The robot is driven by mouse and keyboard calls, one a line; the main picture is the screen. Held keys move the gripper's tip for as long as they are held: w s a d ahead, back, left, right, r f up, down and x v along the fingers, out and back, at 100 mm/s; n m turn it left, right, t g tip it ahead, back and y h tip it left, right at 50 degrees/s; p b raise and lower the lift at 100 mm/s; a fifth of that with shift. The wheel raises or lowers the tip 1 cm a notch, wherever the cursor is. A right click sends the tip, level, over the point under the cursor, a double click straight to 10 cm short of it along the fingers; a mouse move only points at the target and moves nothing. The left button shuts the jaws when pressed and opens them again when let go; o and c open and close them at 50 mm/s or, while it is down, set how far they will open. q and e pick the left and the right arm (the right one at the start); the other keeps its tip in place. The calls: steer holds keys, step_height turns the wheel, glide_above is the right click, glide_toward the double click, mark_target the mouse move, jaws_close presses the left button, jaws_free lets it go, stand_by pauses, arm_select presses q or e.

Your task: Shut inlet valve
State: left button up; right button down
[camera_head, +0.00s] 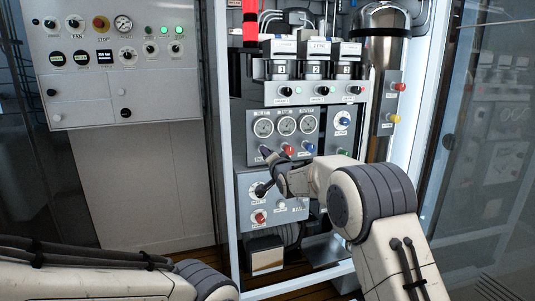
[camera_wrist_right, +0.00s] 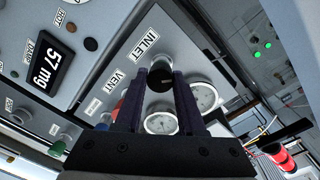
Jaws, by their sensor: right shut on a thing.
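The inlet valve is a round black knob (camera_wrist_right: 160,79) beside the printed word INLET on a grey panel in the right wrist view. My right gripper (camera_wrist_right: 161,84) has its two dark fingers on either side of the knob, shut on it. In the head view my right gripper (camera_head: 268,156) reaches the lower left of the gauge panel (camera_head: 253,119) and hides the knob. My left arm crosses the bottom left of the head view; its gripper is out of frame.
A red knob (camera_head: 289,149) and a blue knob (camera_head: 309,146) sit close to the right of my gripper. Gauges (camera_head: 286,125) are above. A lower box has a black knob (camera_head: 261,189) and a red knob (camera_head: 259,217). A display (camera_wrist_right: 52,60) reads 57 mg.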

steer(key=m+p, duration=0.5)
steer(key=m, duration=0.4)
steer(key=shift+m+y, duration=0.3)
steer(key=shift+m, duration=0.1)
steer(key=shift+a, duration=0.1)
stand_by(0.3)
steer(key=c, duration=0.5)
jaws_free()
steer(key=v, duration=1)
steer(key=shift+s+r, duration=0.2)
steer(key=shift+s, duration=0.05)
